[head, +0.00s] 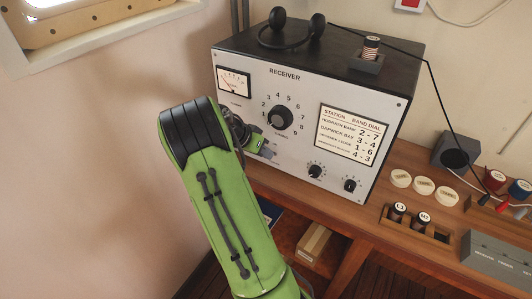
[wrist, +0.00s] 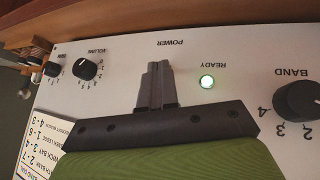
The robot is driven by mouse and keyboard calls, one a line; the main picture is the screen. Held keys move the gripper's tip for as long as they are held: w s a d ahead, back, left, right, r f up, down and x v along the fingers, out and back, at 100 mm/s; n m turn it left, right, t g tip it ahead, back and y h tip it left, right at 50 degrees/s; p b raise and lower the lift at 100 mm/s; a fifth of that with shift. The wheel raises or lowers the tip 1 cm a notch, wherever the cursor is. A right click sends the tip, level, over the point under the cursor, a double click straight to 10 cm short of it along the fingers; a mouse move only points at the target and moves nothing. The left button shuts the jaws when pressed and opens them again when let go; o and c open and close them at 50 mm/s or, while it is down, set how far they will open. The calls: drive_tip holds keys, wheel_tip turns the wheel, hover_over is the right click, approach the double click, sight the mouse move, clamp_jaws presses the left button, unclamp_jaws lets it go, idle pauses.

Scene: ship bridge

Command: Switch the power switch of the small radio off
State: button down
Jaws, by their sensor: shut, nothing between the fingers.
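The radio, a white-fronted set lettered RECEIVER (head: 305,92), stands on the wooden desk. In the wrist view its panel (wrist: 125,60) appears upside down, with the POWER label (wrist: 170,43) near the middle. My gripper (wrist: 156,68) is shut and empty, its fingertips in front of the panel close to that label. The power switch itself is not visible; my fingers may cover it. I cannot tell whether they touch the panel. The READY lamp (wrist: 207,82) beside them glows green. In the head view my gripper (head: 258,144) is at the panel's lower left, partly hidden by my arm.
Near my fingers are the VOLUME knob (wrist: 86,68) and BAND knob (wrist: 298,100). A headset (head: 290,30) and a spool holder (head: 368,60) sit on the radio. Several round tags (head: 423,186) and a spool rack (head: 415,228) lie right of it on the desk.

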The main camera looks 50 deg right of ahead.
drive_tip(key=shift+a+f+h+b, duration=0.3)
drive_tip(key=shift+f+h+b, duration=0.65)
drive_tip(key=shift+b, duration=1.5)
drive_tip(key=h+b, duration=0.1)
drive_tip(key=b, duration=0.1)
drive_tip(key=h+b, duration=0.1)
drive_tip(key=b, duration=0.2)
drive_tip(key=shift+a+f+m+h+b, duration=0.2)
drive_tip(key=shift+f+m+h+b, duration=0.15)
drive_tip(key=shift+f+m, duration=0.05)
wheel_tip(320, 180, up, 2)
drive_tip(key=shift+s+r+p, duration=0.1)
drive_tip(key=shift+r+p, duration=0.1)
drive_tip(key=shift+p, duration=0.7)
